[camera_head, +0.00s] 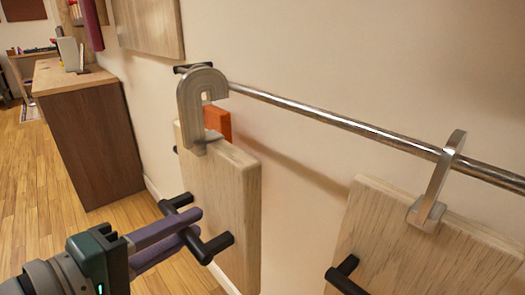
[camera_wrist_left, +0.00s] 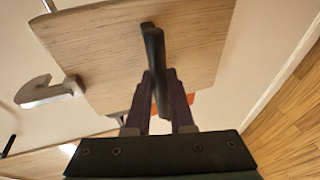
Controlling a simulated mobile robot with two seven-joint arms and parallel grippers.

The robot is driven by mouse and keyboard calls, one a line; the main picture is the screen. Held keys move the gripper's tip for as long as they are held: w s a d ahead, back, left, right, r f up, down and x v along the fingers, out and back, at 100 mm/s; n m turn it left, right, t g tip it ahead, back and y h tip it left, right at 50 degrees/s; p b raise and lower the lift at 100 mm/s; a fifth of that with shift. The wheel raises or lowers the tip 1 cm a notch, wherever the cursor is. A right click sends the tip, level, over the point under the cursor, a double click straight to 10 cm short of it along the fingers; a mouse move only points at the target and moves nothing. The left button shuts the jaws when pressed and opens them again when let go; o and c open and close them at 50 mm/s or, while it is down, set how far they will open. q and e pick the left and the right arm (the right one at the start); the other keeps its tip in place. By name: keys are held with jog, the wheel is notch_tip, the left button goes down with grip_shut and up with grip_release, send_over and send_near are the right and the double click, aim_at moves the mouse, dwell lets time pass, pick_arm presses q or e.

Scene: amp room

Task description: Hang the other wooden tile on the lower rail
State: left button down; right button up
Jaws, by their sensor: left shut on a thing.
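A wooden tile (camera_head: 225,195) with a metal hook (camera_head: 190,105) on its top edge hangs near the left end of the metal rail (camera_head: 330,117). My left gripper (camera_head: 190,228) is shut on this tile's black bar handle (camera_head: 210,247). The left wrist view also shows the handle (camera_wrist_left: 153,45) between my fingers and the tile face (camera_wrist_left: 105,45). The hook overlaps the rail; I cannot tell whether it rests on it. A second wooden tile (camera_head: 410,245) is at the right, its hook (camera_head: 440,185) around the rail. My right gripper is not in view.
An orange piece (camera_head: 217,122) shows behind the held tile. Another wooden panel (camera_head: 150,25) is on the wall above. A wooden cabinet (camera_head: 90,130) stands at the left. The floor (camera_head: 40,170) left of the tiles is clear.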

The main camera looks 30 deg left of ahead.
aim_at(212, 213)
pick_arm(q)
jog(key=shift+w+d+r+b, duration=0.1)
jog(key=shift+w+d+b, duration=0.2)
jog(key=shift+w, duration=0.75)
jog(key=shift+w+d+f+b, duration=0.15)
jog(key=shift+w+d, duration=0.3)
jog(key=shift+w, duration=0.6)
jog(key=shift+w+d+r+b, duration=0.15)
jog(key=shift+w+d+b, duration=0.2)
jog(key=shift+w, duration=0.7)
jog(key=shift+w+d+f+b, duration=0.25)
jog(key=shift+w+f+b, duration=0.2)
jog(key=shift+w+b, duration=0.2)
jog(key=shift+w+d+f+b, duration=0.2)
jog(key=shift+w+f+b, duration=0.25)
jog(key=shift+w+b, duration=0.2)
jog(key=shift+w+d+f+b, duration=0.25)
jog(key=shift+w+f+b, duration=0.2)
jog(key=shift+w+b, duration=0.2)
